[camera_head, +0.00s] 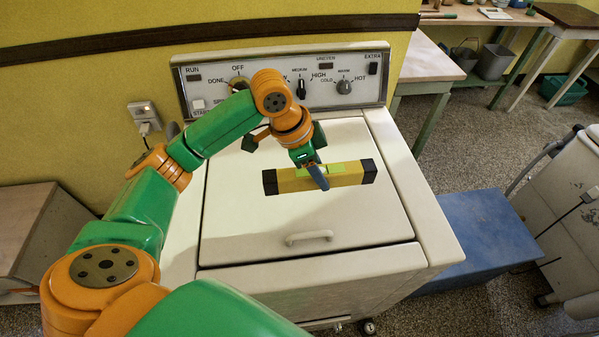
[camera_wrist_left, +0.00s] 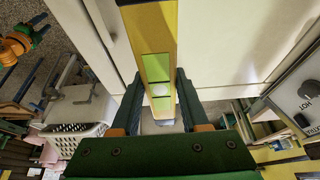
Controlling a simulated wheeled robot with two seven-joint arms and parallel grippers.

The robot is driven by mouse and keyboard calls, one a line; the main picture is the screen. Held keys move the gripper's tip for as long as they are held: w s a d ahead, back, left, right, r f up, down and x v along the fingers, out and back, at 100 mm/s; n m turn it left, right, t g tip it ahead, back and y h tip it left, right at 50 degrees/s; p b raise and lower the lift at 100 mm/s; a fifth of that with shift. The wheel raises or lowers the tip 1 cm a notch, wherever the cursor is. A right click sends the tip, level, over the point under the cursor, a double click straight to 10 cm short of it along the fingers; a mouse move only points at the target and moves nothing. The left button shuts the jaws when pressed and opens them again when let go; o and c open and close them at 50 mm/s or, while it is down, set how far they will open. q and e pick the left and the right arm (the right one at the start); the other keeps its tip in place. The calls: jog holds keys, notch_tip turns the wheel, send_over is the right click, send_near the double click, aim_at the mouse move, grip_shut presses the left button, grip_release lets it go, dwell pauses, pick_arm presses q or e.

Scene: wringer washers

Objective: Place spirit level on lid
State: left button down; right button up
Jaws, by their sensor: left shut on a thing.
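The yellow spirit level (camera_head: 349,174) with black end caps and a green vial window is held roughly level in front of the washer's panel. My left gripper (camera_head: 317,176) is shut around its middle. In the left wrist view the level (camera_wrist_left: 152,35) runs up between the two fingers of the gripper (camera_wrist_left: 156,92), its green windows facing the camera. The washer's white lid (camera_head: 245,222), flat and closed with a handle at its front, lies beneath the level. The level appears above the lid; the exact gap is hard to tell. My right gripper is not in view.
The control panel (camera_head: 280,83) with knobs rises behind the lid. A blue box (camera_head: 488,240) stands at the right of the washer, with another white machine (camera_head: 575,215) further right. A wooden table (camera_head: 428,62) stands behind. The lid's front and left areas look clear.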

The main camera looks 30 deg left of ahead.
aim_at(276, 182)
pick_arm(q)
jog(key=a+f, duration=0.1)
jog(key=f, duration=0.1)
jog(key=w+a+f, duration=0.1)
jog(key=a+f, duration=0.1)
jog(key=w+a+f, duration=0.1)
jog(key=a+f, duration=0.1)
jog(key=shift+w, duration=0.1)
notch_tip(276, 182, down, 3)
jog(key=shift+a+r+p, duration=0.1)
jog(key=shift+r+p, duration=0.1)
jog(key=shift+p, duration=0.8)
jog(key=shift+f, duration=0.3)
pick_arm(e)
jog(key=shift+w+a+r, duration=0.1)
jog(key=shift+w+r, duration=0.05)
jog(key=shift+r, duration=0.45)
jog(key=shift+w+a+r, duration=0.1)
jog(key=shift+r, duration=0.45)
pick_arm(q)
jog(key=shift+f, duration=0.2)
jog(key=shift+c, duration=2)
grip_release()
jog(key=b+v, duration=0.1)
jog(key=v, duration=1.1)
jog(key=shift+r, duration=0.15)
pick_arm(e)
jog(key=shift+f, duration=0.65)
